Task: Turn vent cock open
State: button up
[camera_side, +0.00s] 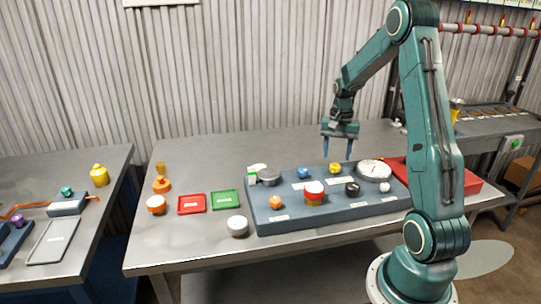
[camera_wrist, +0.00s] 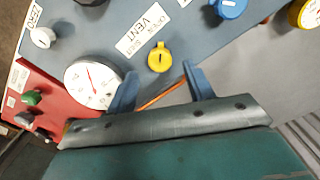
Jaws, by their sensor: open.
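The vent cock is a small yellow knob (camera_wrist: 160,58) beside a white VENT label (camera_wrist: 143,30) in the wrist view. It carries a dark mark, and its narrow tab points to the top of that picture. The label's smaller print includes open and shut wording. In the side view the yellow knob (camera_side: 335,168) stands at the back of the blue-grey panel (camera_side: 280,224). My gripper (camera_side: 338,152) is open and empty, above and slightly behind the knob. In the wrist view its two blue fingers (camera_wrist: 160,78) are apart, with the knob just beyond them, untouched.
A white dial gauge (camera_side: 374,171) with a red needle stands right of the knob. A red tray (camera_side: 192,204) and green tray (camera_side: 225,200) lie left. The table behind the panel is clear.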

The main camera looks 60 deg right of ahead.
aim_at(334, 166)
notch_tip(334, 166, up, 10)
dwell(0.5)
jog(key=a+r+n+t+h, duration=0.1)
jog(key=a+r+n, duration=0.25)
jog(key=a, duration=0.55)
jog(key=a+r+n+t, duration=0.1)
jog(key=a+r+n, duration=0.25)
jog(key=a, duration=0.65)
jog(key=s+a+f+n+t+y, duration=0.1)
jog(key=s+a+n+t, duration=0.2)
jog(key=s+a+n, duration=0.4)
jog(key=s+a, duration=0.4)
jog(key=a, duration=0.3)
jog(key=shift+n+t, duration=0.3)
